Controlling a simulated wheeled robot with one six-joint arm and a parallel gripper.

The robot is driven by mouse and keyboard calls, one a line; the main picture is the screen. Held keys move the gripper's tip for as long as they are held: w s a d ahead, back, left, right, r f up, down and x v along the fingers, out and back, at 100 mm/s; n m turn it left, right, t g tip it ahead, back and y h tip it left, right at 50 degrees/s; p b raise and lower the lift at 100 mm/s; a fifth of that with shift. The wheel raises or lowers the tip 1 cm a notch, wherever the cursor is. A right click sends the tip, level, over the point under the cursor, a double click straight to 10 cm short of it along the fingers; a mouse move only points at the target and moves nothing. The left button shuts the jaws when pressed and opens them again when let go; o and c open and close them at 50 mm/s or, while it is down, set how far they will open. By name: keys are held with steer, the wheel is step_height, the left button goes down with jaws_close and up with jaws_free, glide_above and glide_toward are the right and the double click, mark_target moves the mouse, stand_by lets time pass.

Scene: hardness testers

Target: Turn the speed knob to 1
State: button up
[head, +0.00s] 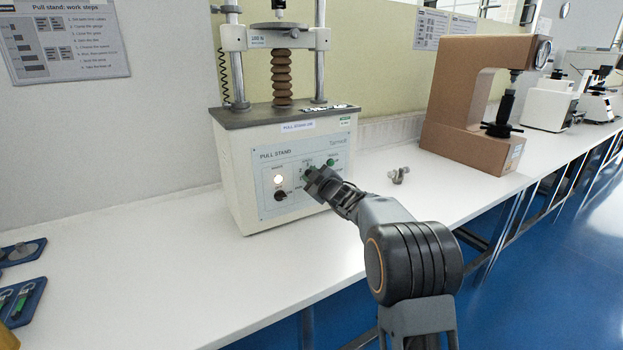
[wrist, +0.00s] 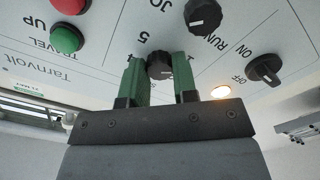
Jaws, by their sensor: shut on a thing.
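The pull stand (head: 262,190) stands on the white bench with its front panel facing me. My gripper (head: 312,174) is at the middle of that panel and covers part of it in the head view. In the wrist view, which shows the panel upside down, the green fingers of my gripper (wrist: 160,80) are on both sides of a small black knob, the speed knob (wrist: 160,64), and shut on it. Printed numbers, among them 4 and 5, lie around this knob. Which number its pointer faces I cannot tell.

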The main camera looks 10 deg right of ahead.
steer(key=o, duration=0.9)
steer(key=v, duration=1.4)
steer(key=shift+w, duration=0.1)
